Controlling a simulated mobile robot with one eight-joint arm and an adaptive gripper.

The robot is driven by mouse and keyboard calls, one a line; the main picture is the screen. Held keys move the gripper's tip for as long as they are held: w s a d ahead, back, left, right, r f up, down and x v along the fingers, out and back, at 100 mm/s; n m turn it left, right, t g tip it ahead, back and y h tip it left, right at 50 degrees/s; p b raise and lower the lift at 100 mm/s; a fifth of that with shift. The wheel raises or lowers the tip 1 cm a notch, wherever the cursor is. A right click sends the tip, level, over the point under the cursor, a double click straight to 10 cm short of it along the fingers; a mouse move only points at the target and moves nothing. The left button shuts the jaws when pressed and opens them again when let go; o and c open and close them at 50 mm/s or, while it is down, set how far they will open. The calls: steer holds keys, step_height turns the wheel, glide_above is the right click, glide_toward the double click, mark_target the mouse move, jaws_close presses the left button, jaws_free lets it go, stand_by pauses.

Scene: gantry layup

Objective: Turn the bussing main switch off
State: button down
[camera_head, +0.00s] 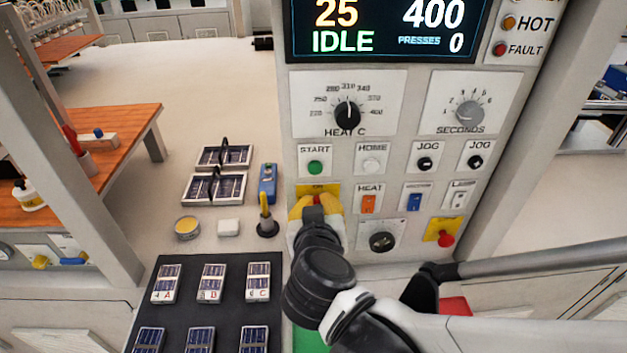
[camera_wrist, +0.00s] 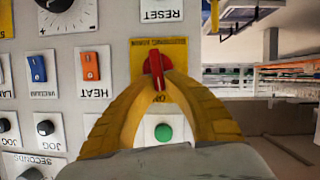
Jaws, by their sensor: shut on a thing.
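The main switch is a red rotary handle (camera_wrist: 157,70) on a yellow plate (camera_wrist: 178,50) on the light panel front. An ON label shows on the plate at its START-button side; the smaller print is not readable. The handle stands along the panel's vertical and seems to point at ON. My gripper (camera_wrist: 157,82) has its yellow fingers closed on the two sides of the handle. In the head view, my gripper (camera_head: 316,205) reaches the panel just below the START button and covers most of the handle; part of the yellow plate (camera_head: 305,190) shows above it.
The green START button (camera_head: 315,167) is close above my gripper. The orange HEAT rocker (camera_head: 368,204), a blue rocker (camera_head: 414,202) and a red mushroom button (camera_head: 446,240) are to the right. The display (camera_head: 383,30) reads IDLE. A black mat (camera_head: 190,305) with solar cells lies left.

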steer(key=shift+a+f+n+t+h+b, duration=0.4)
steer(key=shift+n+h+b, duration=0.6)
steer(key=shift+n+b, duration=1)
steer(key=shift+a+f+n+t+h+b, duration=0.25)
steer(key=shift+f+n+t+h+b, duration=0.25)
steer(key=shift+n+h+b, duration=0.95)
steer(key=shift+a+f+n+t+h+b, duration=0.35)
steer(key=shift+n+t+h+b, duration=0.2)
steer(key=shift+n+b, duration=1.9)
steer(key=shift+n, duration=0.3)
steer(key=c, duration=1.5)
jaws_free()
steer(key=shift+w, duration=0.1)
steer(key=shift+o, duration=0.2)
